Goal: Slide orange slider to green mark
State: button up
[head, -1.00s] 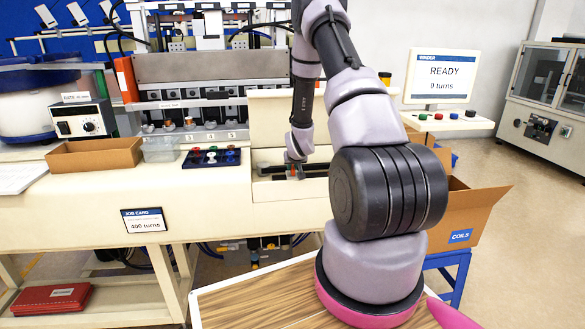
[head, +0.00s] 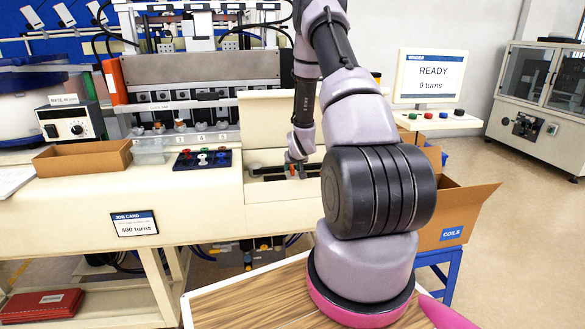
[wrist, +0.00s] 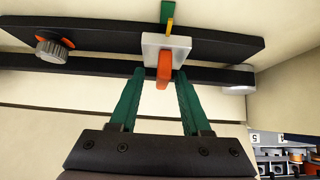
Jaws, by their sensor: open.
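The orange slider (wrist: 163,72) is an orange tab on a white block, riding on a black rail, in the wrist view. A yellow pointer (wrist: 170,28) stands behind the block. The green mark (wrist: 167,11) is at the top edge, roughly in line with the pointer. My gripper (wrist: 159,79) is open, its two green fingers on either side of the orange tab with gaps showing. Whether the fingertips reach the tab's depth is hard to tell. In the head view my gripper (head: 296,168) is small and low at the rail, partly hidden by my arm.
A knurled knob (wrist: 52,51) with an orange piece sits at the rail's left. In the head view, a cardboard tray (head: 83,158), a panel of coloured knobs (head: 186,165) and a monitor (head: 428,77) stand around. A coils box (head: 465,210) is at right.

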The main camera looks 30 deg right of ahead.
jog(key=v, duration=1)
jog(key=shift+s+r, duration=0.25)
jog(key=shift+s, duration=0.05)
jog(key=shift+a, duration=0.1)
jog(key=s+a+r, duration=0.3)
jog(key=r, duration=0.4)
jog(key=s+a+r+m+y, duration=0.1)
jog(key=s+a+r, duration=0.15)
jog(key=r, duration=0.45)
jog(key=s+a+r, duration=0.2)
jog(key=a+r, duration=0.2)
jog(key=r, duration=0.4)
jog(key=s+a+r+y, duration=0.1)
jog(key=s+a+r, duration=0.2)
jog(key=s, duration=0.4)
jog(key=s+a+r+g+y, duration=0.1)
jog(key=s+a+r, duration=0.2)
jog(key=s, duration=0.4)
jog(key=s+a+r+y, duration=0.1)
jog(key=s+a+r, duration=0.3)
jog(key=s, duration=0.3)
jog(key=shift+s+r+g+y, duration=0.15)
jog(key=shift+r+g+y, duration=0.15)
jog(key=shift+r, duration=0.2)
jog(key=shift+d, duration=0.1)
